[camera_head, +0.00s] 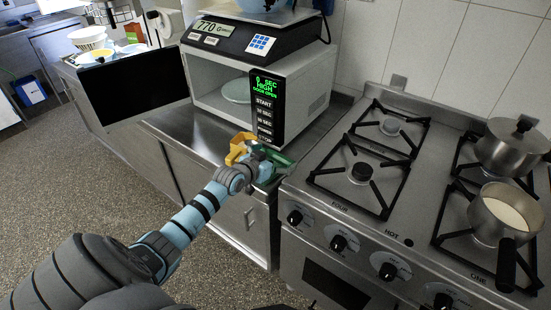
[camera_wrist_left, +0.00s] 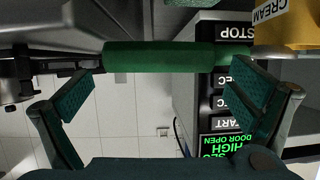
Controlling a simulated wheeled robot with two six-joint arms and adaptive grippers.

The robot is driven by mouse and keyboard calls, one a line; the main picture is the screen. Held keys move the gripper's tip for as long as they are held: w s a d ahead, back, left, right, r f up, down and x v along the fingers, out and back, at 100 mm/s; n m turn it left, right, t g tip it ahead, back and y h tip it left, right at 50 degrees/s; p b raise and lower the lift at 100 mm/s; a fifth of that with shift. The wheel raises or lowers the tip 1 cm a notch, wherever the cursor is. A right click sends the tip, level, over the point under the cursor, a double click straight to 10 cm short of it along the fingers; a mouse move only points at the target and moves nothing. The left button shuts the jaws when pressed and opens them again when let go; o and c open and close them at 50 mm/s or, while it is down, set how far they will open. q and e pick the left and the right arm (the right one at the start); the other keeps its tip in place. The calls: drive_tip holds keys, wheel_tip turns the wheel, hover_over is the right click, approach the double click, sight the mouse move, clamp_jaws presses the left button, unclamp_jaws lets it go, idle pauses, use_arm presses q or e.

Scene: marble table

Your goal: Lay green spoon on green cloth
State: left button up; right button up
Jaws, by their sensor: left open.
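My left gripper (camera_head: 262,165) is at the counter edge in front of the open microwave. In the wrist view its two fingers (camera_wrist_left: 165,92) are spread apart with nothing clasped between them. A green rod-like thing (camera_wrist_left: 150,55) lies across the view just beyond the fingertips; I cannot tell whether it is the green spoon. Green also shows beside the gripper in the head view (camera_head: 279,159), partly hidden by it. I cannot make out a green cloth in either view. My right gripper is not in view.
A yellow container marked CREAM (camera_wrist_left: 285,25) is close to the gripper, also in the head view (camera_head: 236,148). The microwave (camera_head: 300,95) has its door (camera_head: 135,85) open and a scale (camera_head: 255,35) on top. Right is a stove (camera_head: 350,215) with a steel pot (camera_head: 512,150) and a pan (camera_head: 490,225).

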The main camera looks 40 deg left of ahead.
use_arm(q)
drive_tip(key=shift+r, duration=0.15)
drive_tip(key=p+v, duration=0.7)
drive_tip(key=v, duration=0.5)
drive_tip(key=shift+r, duration=0.4)
drive_tip(key=s+a+f+g+y, duration=0.15)
drive_tip(key=s+f, duration=0.25)
drive_tip(key=f, duration=0.4)
drive_tip(key=s+f+n+g, duration=0.1)
drive_tip(key=s+f+g, duration=0.1)
drive_tip(key=s+f, duration=0.4)
drive_tip(key=s+f+g, duration=0.2)
drive_tip(key=s+f, duration=0.1)
drive_tip(key=f, duration=0.6)
drive_tip(key=s+d+f+g, duration=0.2)
drive_tip(key=s+d+f, duration=0.3)
drive_tip(key=s, duration=0.4)
drive_tip(key=s+d+f+m+g+h, duration=0.1)
drive_tip(key=s+d+f+g, duration=0.1)
drive_tip(key=s+d+f, duration=0.3)
drive_tip(key=s+d+f+m+g, duration=0.1)
drive_tip(key=s+d+f+g, duration=0.2)
drive_tip(key=s, duration=1)
wheel_tip(320, 180, down, 3)
drive_tip(key=d, duration=0.2)
drive_tip(key=shift+d+h, duration=0.3)
drive_tip(key=shift+h, duration=0.05)
